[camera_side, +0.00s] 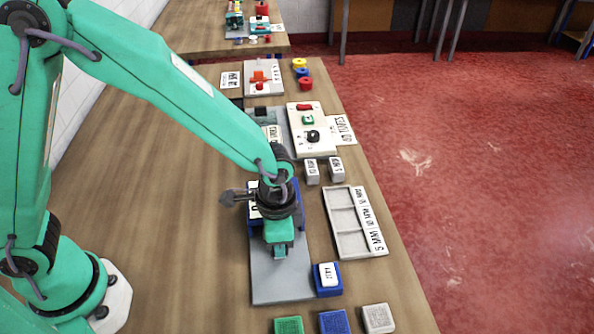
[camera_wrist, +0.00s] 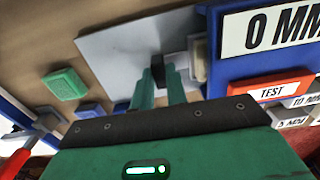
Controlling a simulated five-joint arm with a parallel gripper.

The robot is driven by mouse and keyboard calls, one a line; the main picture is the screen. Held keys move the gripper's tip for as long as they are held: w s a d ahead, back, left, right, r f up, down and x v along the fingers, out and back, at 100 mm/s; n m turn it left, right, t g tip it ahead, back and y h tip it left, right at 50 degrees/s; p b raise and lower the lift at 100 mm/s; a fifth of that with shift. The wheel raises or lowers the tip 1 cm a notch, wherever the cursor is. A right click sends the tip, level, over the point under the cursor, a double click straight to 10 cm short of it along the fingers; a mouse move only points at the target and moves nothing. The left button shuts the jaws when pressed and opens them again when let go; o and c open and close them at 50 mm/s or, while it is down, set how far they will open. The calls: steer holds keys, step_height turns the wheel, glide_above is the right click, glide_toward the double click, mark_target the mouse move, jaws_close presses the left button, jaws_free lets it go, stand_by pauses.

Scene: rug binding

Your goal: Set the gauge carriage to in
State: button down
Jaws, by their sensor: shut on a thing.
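My gripper (camera_side: 279,246) is low over the grey base plate (camera_side: 280,288) in the side view, and hides what it holds there. In the wrist view, my gripper's green fingers (camera_wrist: 164,84) are shut on a small dark piece, which appears to be part of the gauge carriage (camera_wrist: 170,59). A pale block stands just right of it, beside the blue housing (camera_wrist: 229,68) marked "0 MM". The housing also shows in the side view (camera_side: 254,208), partly hidden behind my wrist. The grey plate (camera_wrist: 118,48) lies beyond the fingers in the wrist view.
A blue block with a white label (camera_side: 328,281) stands at the plate's right edge. Right of the plate is a compartmented tray (camera_side: 342,216) with a "5 MM" label. Two grey blocks (camera_side: 311,173) stand behind it. Green, blue and grey pads (camera_side: 377,318) line the front. The table's left is clear.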

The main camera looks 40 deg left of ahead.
steer(key=shift+w+a, duration=0.85)
steer(key=shift+w, duration=0.05)
steer(key=c, duration=1.4)
jaws_free()
